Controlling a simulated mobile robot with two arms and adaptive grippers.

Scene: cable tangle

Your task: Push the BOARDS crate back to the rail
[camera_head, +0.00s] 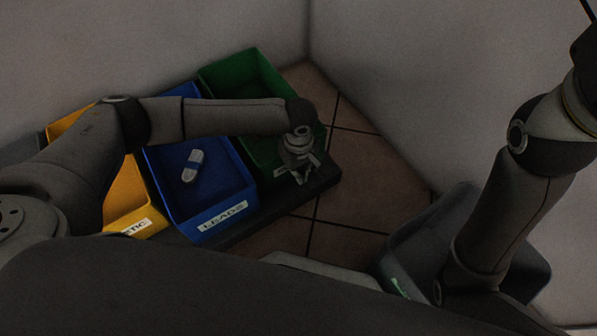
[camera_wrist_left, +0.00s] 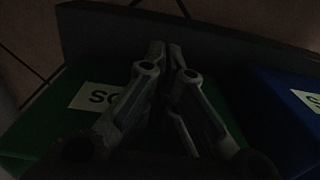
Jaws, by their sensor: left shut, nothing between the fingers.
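The green crate (camera_head: 222,77) is at the right end of a row along the wall. In the left wrist view the green crate (camera_wrist_left: 40,130) has a white label (camera_wrist_left: 95,97), upside down; its end looks like "DS" and the rest is hidden behind my fingers. This fits BOARDS, but I cannot read the whole word. My left gripper (camera_head: 301,177) is shut and empty over the crate's front side; it also shows in the left wrist view (camera_wrist_left: 166,48). Whether it touches the crate I cannot tell. My forearm covers part of the crate. My right gripper is out of view.
A dark ledge (camera_head: 272,208) runs along the crates' front. A grey crate (camera_head: 420,240) is at right; tiled floor (camera_head: 365,190) lies between.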

